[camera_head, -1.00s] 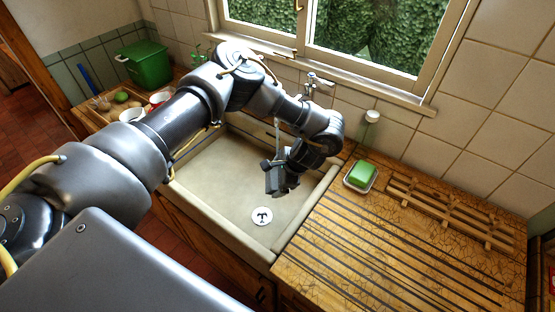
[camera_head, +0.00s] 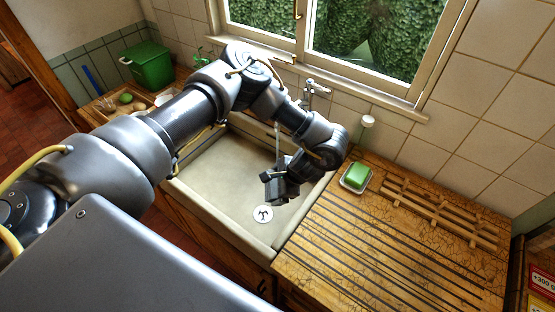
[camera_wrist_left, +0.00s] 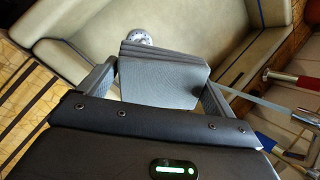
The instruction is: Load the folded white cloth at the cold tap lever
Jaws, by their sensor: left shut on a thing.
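My left gripper (camera_head: 280,188) hangs over the sink, and it also shows in the left wrist view (camera_wrist_left: 160,88). It is shut on a folded cloth (camera_wrist_left: 165,75), which looks grey in the shade, with stacked layers along its far edge. The chrome tap (camera_head: 316,88) is on the wall behind the sink. In the left wrist view, a blue-marked lever, the cold tap lever (camera_wrist_left: 268,143), is at lower right, apart from the cloth. A red-marked lever (camera_wrist_left: 292,78) is above it. My right gripper is out of view.
The pale sink (camera_head: 215,180) has a round drain (camera_head: 262,214). On the right are a ribbed wooden drainboard (camera_head: 380,250), a green soap (camera_head: 357,174) on a dish and a wooden rack (camera_head: 440,210). A green bin (camera_head: 147,64) stands at back left.

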